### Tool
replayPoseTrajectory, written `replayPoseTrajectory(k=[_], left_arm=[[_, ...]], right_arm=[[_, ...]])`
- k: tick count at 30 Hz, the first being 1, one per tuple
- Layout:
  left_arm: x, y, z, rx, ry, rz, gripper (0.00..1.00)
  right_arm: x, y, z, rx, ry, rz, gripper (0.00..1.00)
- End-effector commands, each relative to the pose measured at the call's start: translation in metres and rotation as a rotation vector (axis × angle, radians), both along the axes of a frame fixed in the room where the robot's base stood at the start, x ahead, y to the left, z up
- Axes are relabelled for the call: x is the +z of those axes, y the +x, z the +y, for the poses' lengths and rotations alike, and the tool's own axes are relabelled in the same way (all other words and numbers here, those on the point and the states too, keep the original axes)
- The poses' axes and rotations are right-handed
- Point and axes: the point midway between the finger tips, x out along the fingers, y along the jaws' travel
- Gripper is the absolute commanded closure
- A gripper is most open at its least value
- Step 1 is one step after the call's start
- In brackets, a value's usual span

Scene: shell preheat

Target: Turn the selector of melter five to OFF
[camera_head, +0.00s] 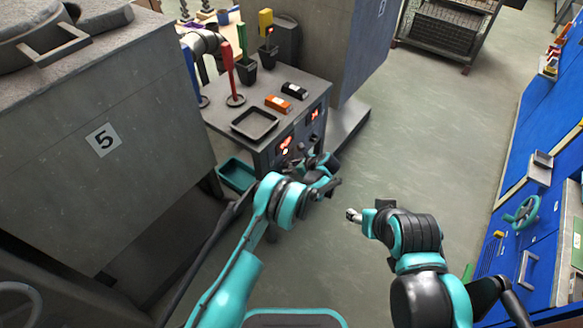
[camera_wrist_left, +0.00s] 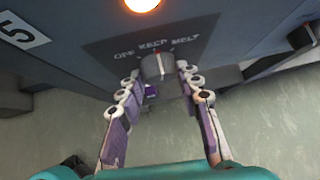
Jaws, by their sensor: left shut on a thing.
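The selector (camera_wrist_left: 156,66) is a dark grey knob on the front panel of a grey unit, under the words OFF, KEEP and MELT. Its pointer, with a small red mark near it, faces about toward KEEP, the middle word. My left gripper (camera_wrist_left: 159,75) is shut on the selector, one finger on each side. In the head view my left gripper (camera_head: 322,168) is at the front of the bench, and it hides the selector there. My right gripper (camera_head: 355,215) is over the floor, apart from everything; its finger opening is too small to tell.
A glowing orange lamp (camera_wrist_left: 142,4) sits above the selector. The bench (camera_head: 305,90) holds a black tray (camera_head: 254,123) and several tools. A teal bin (camera_head: 236,174) is below. Open floor lies right.

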Motion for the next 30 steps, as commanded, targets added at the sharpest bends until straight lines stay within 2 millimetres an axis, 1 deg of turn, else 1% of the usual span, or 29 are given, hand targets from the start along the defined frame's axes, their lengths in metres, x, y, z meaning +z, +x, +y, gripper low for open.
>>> replayPoseTrajectory(k=[5, 21, 30], left_arm=[[-0.0004, -0.0017, 0.0013, -0.001, -0.059, -0.080, 0.94], [-0.0045, -0.0062, 0.0047, -0.001, -0.343, -0.473, 0.94], [-0.0068, -0.0072, 0.0055, 0.000, -0.465, -0.641, 0.94]], right_arm=[[0.0000, 0.0000, 0.0000, 0.000, 0.000, 0.000, 0.45], [0.0000, 0.0000, 0.0000, 0.000, 0.000, 0.000, 0.45], [0.0000, 0.0000, 0.0000, 0.000, 0.000, 0.000, 0.45]])
